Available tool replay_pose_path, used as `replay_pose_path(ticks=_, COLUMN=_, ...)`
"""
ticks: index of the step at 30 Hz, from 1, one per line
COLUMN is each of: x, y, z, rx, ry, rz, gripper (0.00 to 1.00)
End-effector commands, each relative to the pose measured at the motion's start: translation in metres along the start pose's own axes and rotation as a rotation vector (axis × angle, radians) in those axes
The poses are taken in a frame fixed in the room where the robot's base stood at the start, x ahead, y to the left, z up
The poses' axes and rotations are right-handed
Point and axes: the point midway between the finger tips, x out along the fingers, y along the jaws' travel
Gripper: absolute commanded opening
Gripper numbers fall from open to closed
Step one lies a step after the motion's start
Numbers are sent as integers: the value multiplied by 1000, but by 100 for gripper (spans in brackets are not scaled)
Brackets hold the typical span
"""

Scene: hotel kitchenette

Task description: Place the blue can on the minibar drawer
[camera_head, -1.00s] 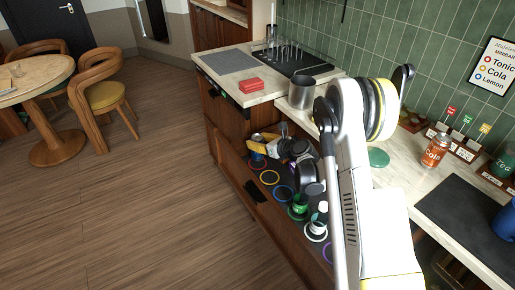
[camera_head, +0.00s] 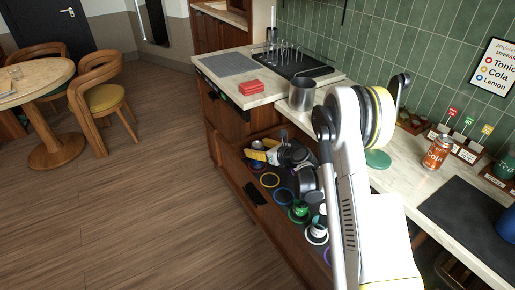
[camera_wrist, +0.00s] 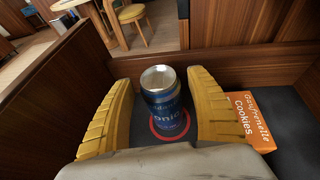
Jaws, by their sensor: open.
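The blue can (camera_wrist: 163,100), with a silver top and a partly visible label ending in "onic", stands upright in the wrist view. A red ring (camera_wrist: 185,128) surrounds its base on the dark floor of the open minibar drawer (camera_wrist: 45,85). My gripper (camera_wrist: 165,95) is open, with one yellow finger on each side of the can; a gap shows on the right. In the head view, my gripper (camera_head: 265,151) is low inside the drawer (camera_head: 236,172) at its far end, and the can is mostly hidden there.
An orange cookies box (camera_wrist: 250,118) lies just right of the right finger. Wooden drawer walls are close around the gripper. Coloured rings and a green can (camera_head: 300,208) are nearer in the drawer. A metal cup (camera_head: 302,96) and an orange cola can (camera_head: 438,154) stand on the counter.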

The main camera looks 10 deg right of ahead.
Motion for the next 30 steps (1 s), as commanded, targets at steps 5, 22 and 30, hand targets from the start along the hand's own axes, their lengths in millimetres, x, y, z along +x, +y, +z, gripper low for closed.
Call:
replay_pose_path(ticks=5, x=-35, y=-1, z=3, rx=2, ry=0, rz=-3, gripper=66)
replay_pose_path(ticks=22, x=-123, y=4, z=9, rx=-57, ry=17, rz=3, gripper=66)
replay_pose_path(ticks=30, x=-169, y=51, z=75, rx=-659, ry=177, rz=67, gripper=66)
